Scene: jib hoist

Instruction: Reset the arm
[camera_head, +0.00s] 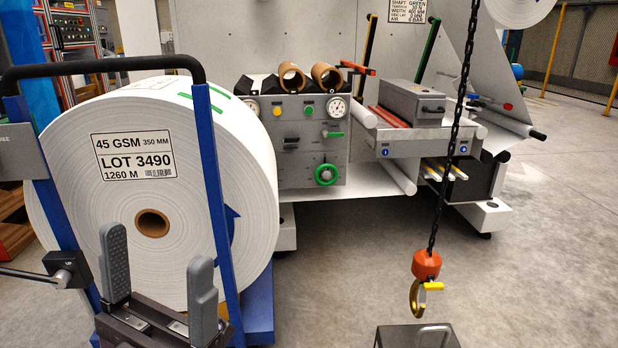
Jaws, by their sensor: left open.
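My left gripper (158,272) is at the lower left, with its two grey padded fingers spread apart and nothing between them. It is in front of a large white paper roll (200,150) labelled LOT 3490, which stands in a blue frame (215,190) with a black handle bar (100,66). The hoist chain (453,130) hangs down right of centre and ends in an orange block with a brass hook (416,298) and a yellow latch. The hook hangs free, well to the right of my left gripper. My right gripper is not in view.
A dark box with a metal handle (432,332) stands below the hook at the bottom edge. A grey machine (312,140) with gauges, knobs and rollers fills the back. Open concrete floor (560,240) lies to the right.

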